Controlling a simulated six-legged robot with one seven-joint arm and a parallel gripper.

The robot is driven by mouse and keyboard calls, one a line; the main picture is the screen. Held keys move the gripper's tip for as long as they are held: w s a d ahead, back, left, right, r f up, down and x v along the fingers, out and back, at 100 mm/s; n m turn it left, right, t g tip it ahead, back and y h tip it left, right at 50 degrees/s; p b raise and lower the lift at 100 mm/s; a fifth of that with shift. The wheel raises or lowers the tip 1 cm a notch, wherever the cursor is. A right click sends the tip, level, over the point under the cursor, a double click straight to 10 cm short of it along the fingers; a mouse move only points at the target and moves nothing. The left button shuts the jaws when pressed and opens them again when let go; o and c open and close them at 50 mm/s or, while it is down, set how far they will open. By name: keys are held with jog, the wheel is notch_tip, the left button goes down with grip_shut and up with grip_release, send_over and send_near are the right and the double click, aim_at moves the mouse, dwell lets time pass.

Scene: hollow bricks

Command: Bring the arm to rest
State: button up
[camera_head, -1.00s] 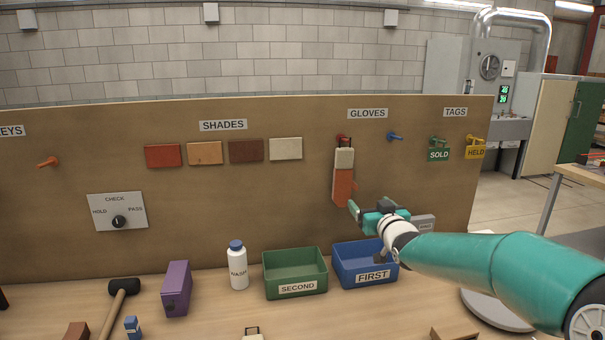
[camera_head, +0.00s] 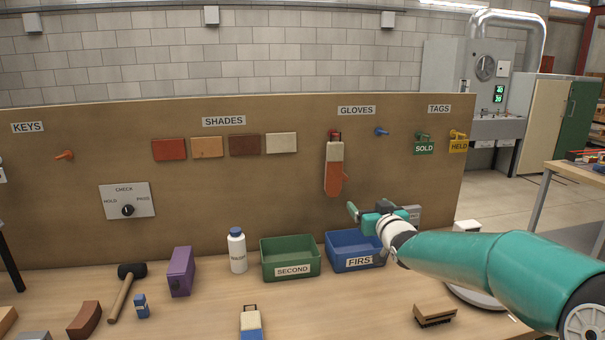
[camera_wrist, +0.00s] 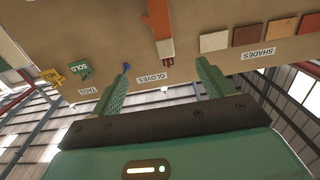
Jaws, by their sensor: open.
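My gripper (camera_head: 366,212) is in front of the board, above the blue FIRST bin (camera_head: 343,262) in the head view. In the wrist view its two green fingers (camera_wrist: 159,84) stand wide apart with nothing between them. The orange and cream glove (camera_head: 334,176) hangs from the red peg under the GLOVES label, left of my gripper and apart from it. It also shows in the wrist view (camera_wrist: 161,25), beyond the fingers. My teal arm reaches in from the right in the head view.
The green SECOND bin (camera_head: 290,275), white bottle (camera_head: 237,252), purple box (camera_head: 181,272) and mallet (camera_head: 125,290) stand or lie on the bench. A brush (camera_head: 434,314) lies at the front right. The upright board (camera_head: 230,200) closes off the back.

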jog(key=s+f+g+h, duration=0.1)
jog(key=s+g, duration=0.3)
jog(key=s, duration=1)
jog(key=s+a+f+m+g+h, duration=0.1)
jog(key=s+f+g, duration=0.2)
jog(key=s, duration=1.2)
jog(key=s+a+f+m+g+h, duration=0.1)
jog(key=s+f+g, duration=0.2)
jog(key=s, duration=1.1)
jog(key=shift+s+a+f+g, duration=0.15)
jog(key=shift+f+g, duration=0.25)
jog(key=shift+g, duration=0.4)
